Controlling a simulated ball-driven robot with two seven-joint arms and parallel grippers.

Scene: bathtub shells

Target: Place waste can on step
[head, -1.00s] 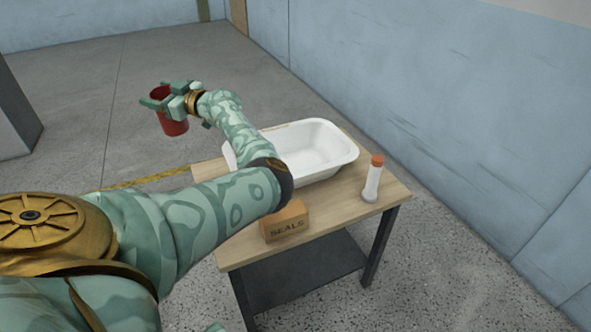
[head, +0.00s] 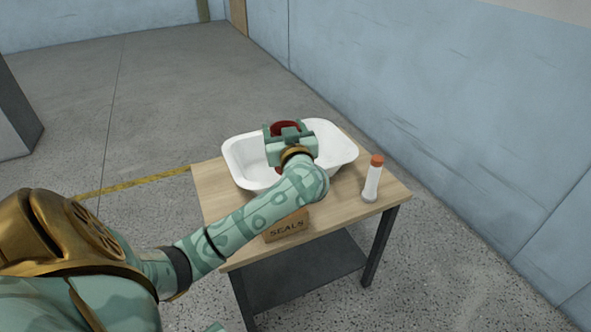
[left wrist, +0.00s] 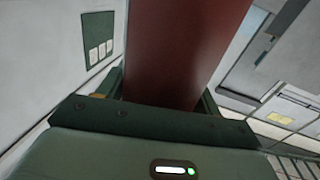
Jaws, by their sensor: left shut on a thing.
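The red waste can (head: 286,127) is in my left gripper (head: 287,133), which is shut on it. In the head view it shows over the white tub, mostly hidden by the gripper, with its dark open top partly visible; I cannot tell its height above the tub. In the left wrist view the can's red wall (left wrist: 185,45) fills the upper middle, between the fingers. No step can be made out for certain in these views. My right gripper is not in view.
The white tub (head: 240,150) stands on a wooden table (head: 215,195). A cardboard box marked SEALS (head: 287,230) and a white bottle with an orange cap (head: 373,180) are near its front and right. A grey block (head: 18,115) stands far left. Open floor lies left.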

